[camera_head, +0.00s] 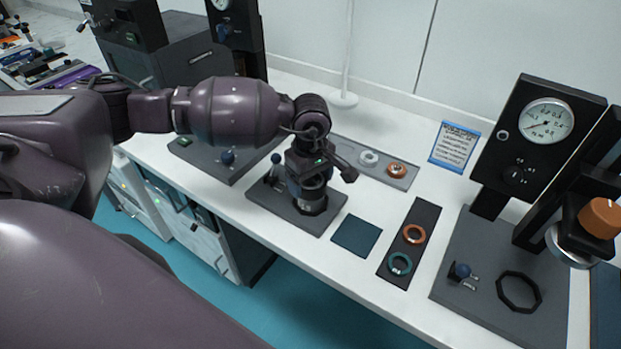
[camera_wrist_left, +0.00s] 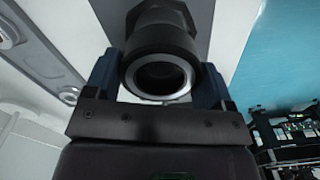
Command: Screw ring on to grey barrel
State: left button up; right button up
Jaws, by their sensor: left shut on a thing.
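The barrel (camera_head: 308,206), dark with a paler grey band, stands upright on a dark base plate (camera_head: 268,203) in the head view. My left gripper (camera_head: 312,183) is directly above it, pointing down. In the left wrist view, my left gripper (camera_wrist_left: 158,85) has its blue-grey fingers on both sides of a dark round collar with a pale inner rim (camera_wrist_left: 157,80), taken to be the ring. It is shut on this collar. A black faceted part (camera_wrist_left: 165,15) shows just beyond it. Whether the threads engage is hidden. My right gripper is not in view.
A dark tray (camera_head: 424,224) holds an orange ring (camera_head: 414,234) and a teal ring (camera_head: 400,264). A blue mat (camera_head: 357,235) lies nearby. A gauge stand (camera_head: 525,140) rises right.

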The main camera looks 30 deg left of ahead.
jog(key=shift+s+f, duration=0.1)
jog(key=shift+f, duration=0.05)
pick_arm(q)
jog(key=shift+f, duration=0.15)
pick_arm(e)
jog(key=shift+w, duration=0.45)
pick_arm(q)
jog(key=shift+f+b, duration=0.1)
jog(key=shift+b, duration=0.2)
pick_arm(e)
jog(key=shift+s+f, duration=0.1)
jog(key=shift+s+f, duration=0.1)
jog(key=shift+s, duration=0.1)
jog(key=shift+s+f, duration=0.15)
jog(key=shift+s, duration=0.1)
pick_arm(q)
jog(key=shift+f, duration=0.2)
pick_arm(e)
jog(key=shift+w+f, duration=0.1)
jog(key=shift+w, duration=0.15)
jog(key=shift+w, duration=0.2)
